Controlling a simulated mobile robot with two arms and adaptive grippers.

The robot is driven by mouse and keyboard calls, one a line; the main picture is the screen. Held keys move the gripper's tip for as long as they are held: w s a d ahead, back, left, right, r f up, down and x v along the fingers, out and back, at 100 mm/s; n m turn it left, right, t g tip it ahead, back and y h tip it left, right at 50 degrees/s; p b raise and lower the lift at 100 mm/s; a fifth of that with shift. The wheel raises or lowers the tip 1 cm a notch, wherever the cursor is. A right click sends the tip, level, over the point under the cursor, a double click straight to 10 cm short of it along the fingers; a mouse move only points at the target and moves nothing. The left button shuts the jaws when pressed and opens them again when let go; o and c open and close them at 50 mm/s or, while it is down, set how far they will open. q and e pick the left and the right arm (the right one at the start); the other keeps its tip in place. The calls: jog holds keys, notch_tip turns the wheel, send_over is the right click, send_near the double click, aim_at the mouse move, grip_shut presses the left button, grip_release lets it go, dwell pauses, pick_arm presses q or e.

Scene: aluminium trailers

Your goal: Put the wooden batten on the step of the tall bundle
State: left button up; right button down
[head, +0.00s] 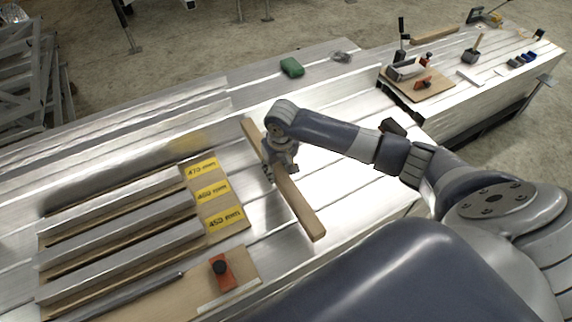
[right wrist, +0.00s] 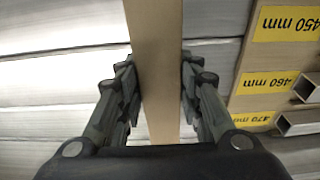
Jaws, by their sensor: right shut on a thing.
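The wooden batten (head: 300,205) is a long, plain light-brown bar lying obliquely over the bright aluminium surface in the middle of the head view. My right gripper (head: 279,172) reaches it from above and is shut on it near its middle. In the right wrist view the batten (right wrist: 155,60) runs between the two fingers of the right gripper (right wrist: 160,90), which press on its sides. I cannot tell whether the batten touches the metal below. Long aluminium profiles (head: 350,85) form a stepped stack behind it; which level is the tall bundle's step is unclear. My left gripper is not in view.
Left of the batten is a wooden board with yellow labels (head: 211,191) and square aluminium tubes (head: 120,235). An orange block with a black knob (head: 222,272) lies in front. A green object (head: 291,67) lies behind. A board with tools (head: 420,85) is at right.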

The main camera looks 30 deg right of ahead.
aim_at(279, 171)
notch_tip(279, 171, down, 2)
jog(key=shift+w+f, duration=0.1)
jog(key=shift+f, duration=0.15)
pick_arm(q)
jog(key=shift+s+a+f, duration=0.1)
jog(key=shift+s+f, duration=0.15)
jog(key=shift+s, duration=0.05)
pick_arm(e)
jog(key=shift+f, duration=2)
jog(key=c, duration=1.1)
grip_release()
jog(key=shift+f, duration=0.15)
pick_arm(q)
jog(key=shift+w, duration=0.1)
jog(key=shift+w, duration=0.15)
pick_arm(e)
jog(key=shift+r, duration=0.35)
jog(key=r, duration=0.3)
jog(key=s+r, duration=0.1)
jog(key=r, duration=0.3)
jog(key=s+r, duration=0.1)
jog(key=r, duration=0.3)
jog(key=shift+r+p, duration=0.25)
jog(key=shift+p, duration=0.1)
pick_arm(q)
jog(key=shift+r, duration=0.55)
